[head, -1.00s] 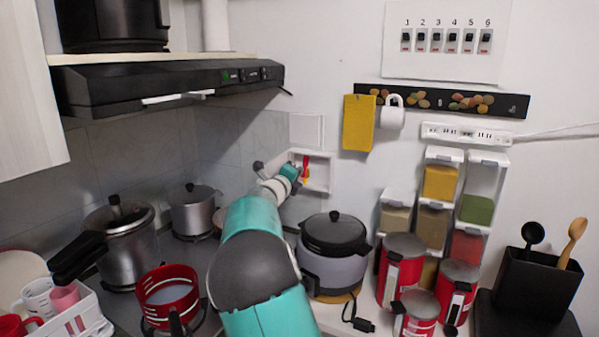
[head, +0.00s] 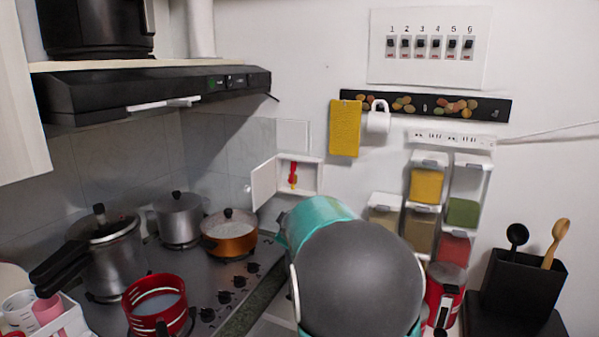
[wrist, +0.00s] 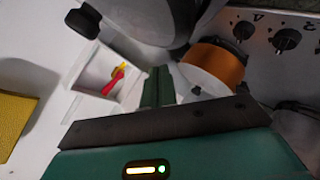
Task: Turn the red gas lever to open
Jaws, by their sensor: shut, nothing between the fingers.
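The red gas lever (head: 293,175) stands about upright inside a white wall box (head: 319,178) whose door (head: 264,184) is swung open to the left. A small yellow part shows by its lower end. In the wrist view the red lever (wrist: 114,81) looks slanted, with yellow at its upper end, inside the white box (wrist: 84,66). My gripper (wrist: 158,76) is shut and empty, its green fingers together just right of the box in the picture and apart from the lever. In the head view my gripper is hidden behind my own arm.
A copper pot (head: 230,241), a steel pot (head: 180,220), a pressure cooker (head: 110,255) and a red pan (head: 155,305) stand on the stove. A yellow cloth (head: 345,128) and a white mug (head: 378,118) hang right of the box. Spice dispensers (head: 427,187) stand farther right.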

